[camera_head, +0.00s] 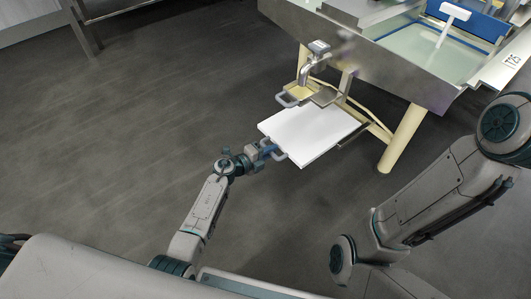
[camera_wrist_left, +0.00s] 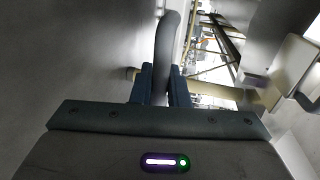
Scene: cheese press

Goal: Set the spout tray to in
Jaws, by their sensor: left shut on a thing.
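The spout tray (camera_head: 308,134) is a flat white tray that sticks out from under the cheese vat, below the metal spout (camera_head: 305,70). A grey handle (camera_head: 279,153) is on its near left edge. My left gripper (camera_head: 268,149) is at this handle and shut on it. In the left wrist view, my left gripper's (camera_wrist_left: 165,86) two blue fingers close on either side of the grey handle bar (camera_wrist_left: 167,45). My right gripper is not in view.
The steel vat (camera_head: 380,52) stands on cream legs (camera_head: 403,138) at the upper right. Another grey handle (camera_head: 287,99) is beside the spout. A white T-shaped tool (camera_head: 453,13) stands in the vat. The dark floor (camera_head: 120,150) on the left is clear.

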